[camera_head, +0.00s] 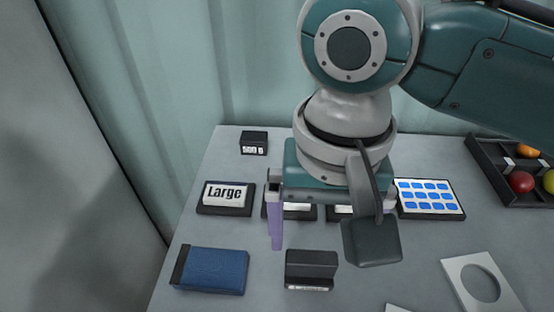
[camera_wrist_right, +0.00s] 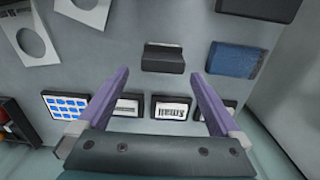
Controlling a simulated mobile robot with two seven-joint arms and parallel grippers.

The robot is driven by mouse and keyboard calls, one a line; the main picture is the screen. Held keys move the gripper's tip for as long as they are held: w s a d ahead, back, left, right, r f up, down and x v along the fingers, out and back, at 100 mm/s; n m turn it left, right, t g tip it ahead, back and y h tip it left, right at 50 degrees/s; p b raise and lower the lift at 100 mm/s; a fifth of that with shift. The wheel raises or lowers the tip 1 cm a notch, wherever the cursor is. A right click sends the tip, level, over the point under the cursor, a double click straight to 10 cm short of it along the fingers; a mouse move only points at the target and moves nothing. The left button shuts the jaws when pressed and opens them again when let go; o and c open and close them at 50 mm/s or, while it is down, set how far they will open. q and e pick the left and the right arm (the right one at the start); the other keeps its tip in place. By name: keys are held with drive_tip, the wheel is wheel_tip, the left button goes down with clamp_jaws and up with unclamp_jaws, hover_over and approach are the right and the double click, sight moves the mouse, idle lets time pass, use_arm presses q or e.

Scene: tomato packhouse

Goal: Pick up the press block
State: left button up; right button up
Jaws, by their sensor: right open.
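A dark grey stepped block (camera_head: 311,266), which I take to be the press block, lies on the grey table near the front middle. It has a raised ridge and a small pale label on its near side. In the right wrist view the same block (camera_wrist_right: 163,57) shows just beyond the fingertips, between their lines. My right gripper (camera_head: 322,236) is open and empty above the table, behind the block and apart from it. Its purple fingers (camera_wrist_right: 160,76) are spread wide; one is hidden in the head view. My left gripper is not in view.
A blue pad (camera_head: 212,270) lies left of the block. A "Large" label holder (camera_head: 227,196), other label plates and a blue-squared panel (camera_head: 429,198) form a row behind. A 500 g block (camera_head: 254,143), a white holed plate (camera_head: 483,284) and a dark tomato tray (camera_head: 487,163) stand around.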

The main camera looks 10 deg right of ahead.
sight(312, 257)
drive_tip(key=f, duration=0.2)
drive_tip(key=f+b, duration=0.1)
drive_tip(key=f, duration=0.3)
drive_tip(key=shift+s+a+f+b, duration=0.1)
drive_tip(key=shift+s+a+b, duration=0.1)
drive_tip(key=shift+a+b, duration=0.1)
drive_tip(key=c, duration=1.2)
drive_tip(key=shift+c, duration=0.2)
wheel_tip(312, 257, up, 20)
drive_tip(key=p, duration=0.6)
